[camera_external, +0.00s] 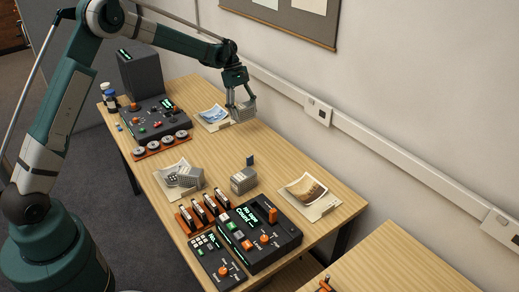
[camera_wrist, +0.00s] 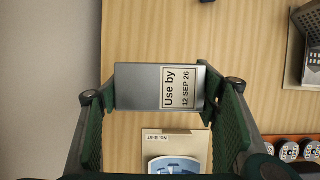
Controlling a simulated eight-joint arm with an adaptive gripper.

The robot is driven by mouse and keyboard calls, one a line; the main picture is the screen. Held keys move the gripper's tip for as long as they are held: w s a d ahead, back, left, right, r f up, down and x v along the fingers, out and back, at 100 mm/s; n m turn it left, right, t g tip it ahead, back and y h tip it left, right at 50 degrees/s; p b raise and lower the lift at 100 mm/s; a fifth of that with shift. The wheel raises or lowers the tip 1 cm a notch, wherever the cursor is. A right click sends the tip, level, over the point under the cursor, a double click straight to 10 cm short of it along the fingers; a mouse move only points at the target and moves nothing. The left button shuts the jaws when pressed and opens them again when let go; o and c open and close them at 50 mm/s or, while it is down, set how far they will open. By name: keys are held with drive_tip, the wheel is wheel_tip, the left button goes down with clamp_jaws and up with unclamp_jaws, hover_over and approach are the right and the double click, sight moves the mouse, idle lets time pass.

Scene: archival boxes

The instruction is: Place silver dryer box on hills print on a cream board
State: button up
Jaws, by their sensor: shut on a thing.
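My gripper (camera_external: 240,104) is shut on a silver box (camera_external: 245,110), held at the far end of the table near the wall. In the wrist view the box (camera_wrist: 138,87) is gripped at its two ends and bears a "Use by 12 SEP 26" label. A cream board with a brown print that looks like hills (camera_external: 305,189) lies at the near right of the table, curled, with nothing on it. A cream board with a blue print (camera_external: 212,115) lies beside the held box; it also shows in the wrist view (camera_wrist: 175,163).
A similar grey box (camera_external: 242,181) stands mid-table. Another grey box (camera_external: 190,177) sits on a third print's board (camera_external: 172,170). Dark control consoles (camera_external: 262,232) (camera_external: 158,119) stand near and far along the left side. Bare wood lies between the middle box and the wall side.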

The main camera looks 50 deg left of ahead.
drive_tip(key=w+d, duration=0.2)
drive_tip(key=d, duration=2.5)
drive_tip(key=p, duration=0.1)
hover_over(313, 199)
drive_tip(key=a, duration=0.2)
drive_tip(key=shift+s+d+r, duration=0.1)
drive_tip(key=shift+r, duration=0.25)
drive_tip(key=shift+f+b, duration=0.3)
drive_tip(key=shift+f, duration=2.85)
drive_tip(key=shift+f, duration=0.1)
drive_tip(key=shift+f, duration=1.75)
drive_tip(key=shift+f+b, duration=0.15)
drive_tip(key=shift+b, duration=0.2)
drive_tip(key=o, duration=1)
